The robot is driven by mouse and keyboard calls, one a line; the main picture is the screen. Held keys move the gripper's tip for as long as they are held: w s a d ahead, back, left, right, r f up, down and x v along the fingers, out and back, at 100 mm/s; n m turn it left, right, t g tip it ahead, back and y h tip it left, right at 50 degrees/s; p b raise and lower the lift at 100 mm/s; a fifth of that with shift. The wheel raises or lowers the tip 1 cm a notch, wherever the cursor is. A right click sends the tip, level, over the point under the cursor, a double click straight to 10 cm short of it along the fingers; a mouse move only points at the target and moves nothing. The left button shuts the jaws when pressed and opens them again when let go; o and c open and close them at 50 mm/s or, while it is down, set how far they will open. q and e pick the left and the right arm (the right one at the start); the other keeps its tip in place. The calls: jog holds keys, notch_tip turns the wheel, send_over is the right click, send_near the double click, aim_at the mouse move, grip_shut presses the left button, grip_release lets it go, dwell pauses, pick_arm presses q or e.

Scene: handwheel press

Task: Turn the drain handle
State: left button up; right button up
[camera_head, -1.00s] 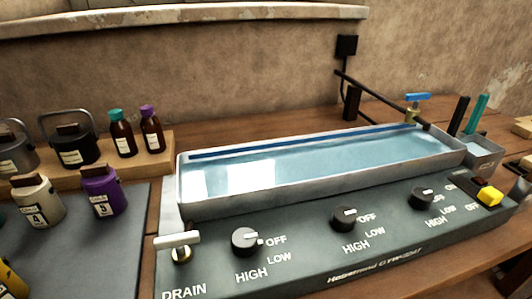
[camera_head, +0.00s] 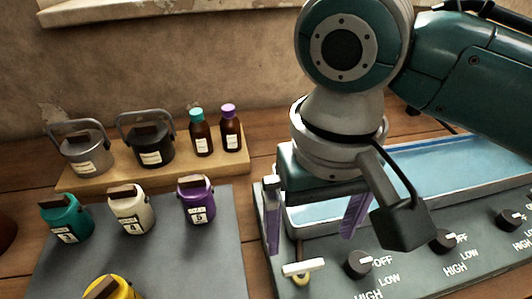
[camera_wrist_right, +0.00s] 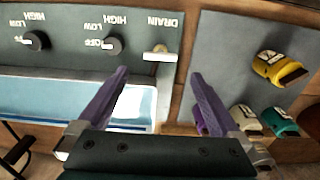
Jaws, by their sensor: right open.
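The drain handle (camera_head: 302,267) is a white bar on a brass stem at the left end of the grey panel of the water bath (camera_head: 460,160). It also shows in the right wrist view (camera_wrist_right: 158,54), below the upside-down DRAIN label. My right gripper (camera_head: 310,243) is open and points down above the panel, its purple fingers apart. In the wrist view the handle lies ahead of the gap between the fingertips (camera_wrist_right: 159,73), and nothing is between them. In the head view my right arm covers the DRAIN label's surroundings and part of the bath. My left gripper is not in view.
Black knobs (camera_head: 358,264) sit on the panel right of the handle. Several jars, including a purple one (camera_head: 196,200) and a yellow one (camera_head: 112,288), stand on the dark mat (camera_head: 205,265) to the left. Two brown bottles (camera_head: 202,136) stand on a wooden board behind.

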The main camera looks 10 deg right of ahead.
aim_at(304, 265)
notch_tip(304, 265, down, 8)
jog(key=shift+r+b, duration=0.1)
jog(key=shift+b, duration=0.5)
jog(key=c, duration=1.3)
